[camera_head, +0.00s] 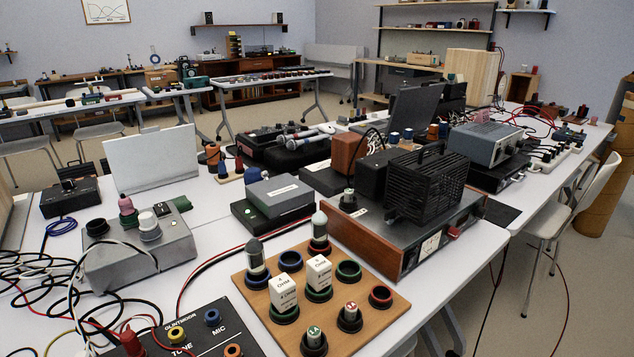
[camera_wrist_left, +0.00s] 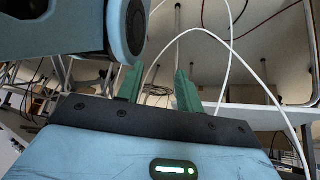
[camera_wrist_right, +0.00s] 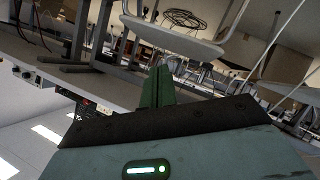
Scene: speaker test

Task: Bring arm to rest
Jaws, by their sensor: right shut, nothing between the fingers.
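Neither arm shows in the head view. My left gripper (camera_wrist_left: 158,72) shows in the left wrist view with its two green fingers apart and nothing between them. A rounded blue-grey and black part, which looks like my own body, is close at the upper left there. My right gripper (camera_wrist_right: 160,72) shows in the right wrist view with its green fingers together and nothing held. Table legs and a chair lie beyond it.
In the head view, a white table (camera_head: 215,205) carries a wooden board (camera_head: 340,283) with several sockets, a black speaker-like box (camera_head: 428,187) and a grey box (camera_head: 125,262) with cables. A white chair (camera_head: 575,212) stands at the right. A white cable (camera_wrist_left: 262,75) arcs beyond my left gripper.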

